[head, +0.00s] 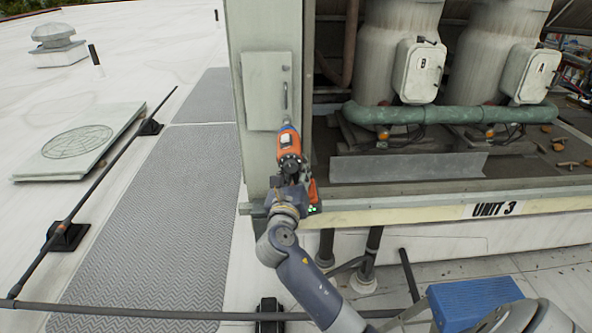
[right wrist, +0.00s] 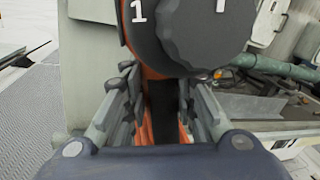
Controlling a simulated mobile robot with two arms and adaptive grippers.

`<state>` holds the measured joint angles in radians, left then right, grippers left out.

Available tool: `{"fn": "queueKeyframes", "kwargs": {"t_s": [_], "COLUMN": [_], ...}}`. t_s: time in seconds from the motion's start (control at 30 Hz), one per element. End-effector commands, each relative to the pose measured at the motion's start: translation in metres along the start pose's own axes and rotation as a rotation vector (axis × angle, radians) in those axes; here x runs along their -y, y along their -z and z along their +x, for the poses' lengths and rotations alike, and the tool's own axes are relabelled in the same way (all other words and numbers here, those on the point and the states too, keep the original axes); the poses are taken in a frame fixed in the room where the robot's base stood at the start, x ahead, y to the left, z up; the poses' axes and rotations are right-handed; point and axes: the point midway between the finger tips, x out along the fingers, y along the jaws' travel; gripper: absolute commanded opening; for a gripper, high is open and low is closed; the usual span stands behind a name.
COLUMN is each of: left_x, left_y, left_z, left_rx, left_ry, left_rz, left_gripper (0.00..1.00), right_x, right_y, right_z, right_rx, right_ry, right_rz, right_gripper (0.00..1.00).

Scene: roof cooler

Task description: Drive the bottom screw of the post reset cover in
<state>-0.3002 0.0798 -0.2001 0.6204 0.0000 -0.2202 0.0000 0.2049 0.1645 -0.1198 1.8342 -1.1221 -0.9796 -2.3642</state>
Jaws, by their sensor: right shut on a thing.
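The post reset cover (head: 266,90) is a pale grey-green plate with a dark handle-like slot, on the front of the corner post. My right gripper (head: 292,180) is shut on an orange and dark grey power driver (head: 289,146). The driver points up toward the lower edge of the cover. The bottom screw is hidden behind the driver's nose, and I cannot tell whether the bit touches it. In the right wrist view, the gripper fingers (right wrist: 160,115) close around the driver's handle, and its dark round collar (right wrist: 205,30) fills the top. My left gripper is not in view.
Right of the post is the cooler's open bay, with two white cylinders with covers marked B (head: 420,72) and A (head: 533,76), and a green pipe (head: 450,114). A blue step (head: 470,302) stands at the bottom right. Grey walkway mats (head: 170,220) and a dark rail (head: 100,180) lie left.

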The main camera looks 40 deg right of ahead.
Motion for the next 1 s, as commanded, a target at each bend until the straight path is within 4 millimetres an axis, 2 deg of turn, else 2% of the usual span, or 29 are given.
{"fn": "queueKeyframes", "kwargs": {"t_s": [0.03, 1.0], "left_x": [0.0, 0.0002], "left_y": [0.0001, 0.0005], "left_z": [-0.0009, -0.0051], "left_rx": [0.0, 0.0], "left_ry": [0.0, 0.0], "left_rz": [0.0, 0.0], "left_gripper": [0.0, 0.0], "right_x": [0.0016, -0.0004], "right_y": [-0.0055, -0.006], "right_z": [0.0013, 0.0109], "right_rx": [0.011, 0.011], "right_ry": [0.003, 0.003], "right_rz": [0.002, 0.002], "right_gripper": [0.0, 0.0]}}
